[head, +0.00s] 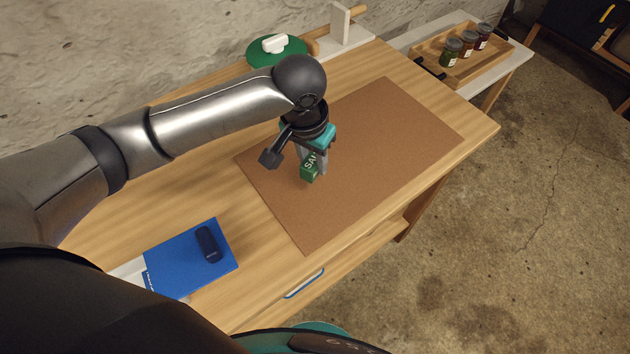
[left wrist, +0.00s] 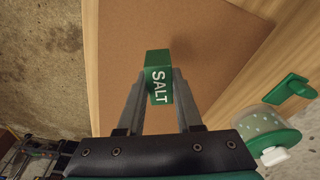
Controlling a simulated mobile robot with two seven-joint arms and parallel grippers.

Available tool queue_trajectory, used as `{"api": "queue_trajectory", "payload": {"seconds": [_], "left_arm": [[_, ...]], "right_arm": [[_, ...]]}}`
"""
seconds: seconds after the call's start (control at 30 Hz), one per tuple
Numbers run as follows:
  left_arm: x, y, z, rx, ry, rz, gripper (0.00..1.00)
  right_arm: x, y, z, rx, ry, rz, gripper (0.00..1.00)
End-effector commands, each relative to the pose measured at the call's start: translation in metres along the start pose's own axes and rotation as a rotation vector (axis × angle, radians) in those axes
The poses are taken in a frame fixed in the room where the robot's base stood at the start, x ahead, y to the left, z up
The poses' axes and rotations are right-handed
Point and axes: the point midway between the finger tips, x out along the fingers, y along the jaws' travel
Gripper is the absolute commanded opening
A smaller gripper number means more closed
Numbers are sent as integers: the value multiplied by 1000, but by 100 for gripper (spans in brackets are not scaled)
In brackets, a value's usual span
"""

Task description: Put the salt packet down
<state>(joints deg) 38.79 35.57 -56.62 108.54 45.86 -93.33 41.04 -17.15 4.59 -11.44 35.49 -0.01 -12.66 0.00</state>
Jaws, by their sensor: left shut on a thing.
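In the left wrist view the salt packet (left wrist: 158,78) sits between the two grey fingers of my left gripper (left wrist: 160,90), lettering towards the camera. Whether the packet's underside touches the mat cannot be told. My right gripper is not in view.
A blue folder (head: 190,268) with a dark object (head: 207,244) lies at the table's front left. A green round piece (head: 262,50) with a white item and a wooden stand (head: 340,30) are at the back. A tray (head: 470,68) holds several jars. Most of the mat is bare.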

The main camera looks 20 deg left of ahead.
Motion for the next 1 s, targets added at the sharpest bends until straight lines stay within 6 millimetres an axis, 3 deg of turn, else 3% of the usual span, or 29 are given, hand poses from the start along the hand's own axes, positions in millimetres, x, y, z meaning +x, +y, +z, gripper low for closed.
{"api": "queue_trajectory", "payload": {"seconds": [0.1,0.37,0.6,1.0], "left_arm": [[25,0,4,-1,-1,0,0],[44,0,6,-1,1,0,0],[78,0,12,-1,0,-1,0],[83,0,12,-1,1,1,0]], "right_arm": [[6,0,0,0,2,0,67],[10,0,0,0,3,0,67],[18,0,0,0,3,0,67],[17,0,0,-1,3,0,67]]}}
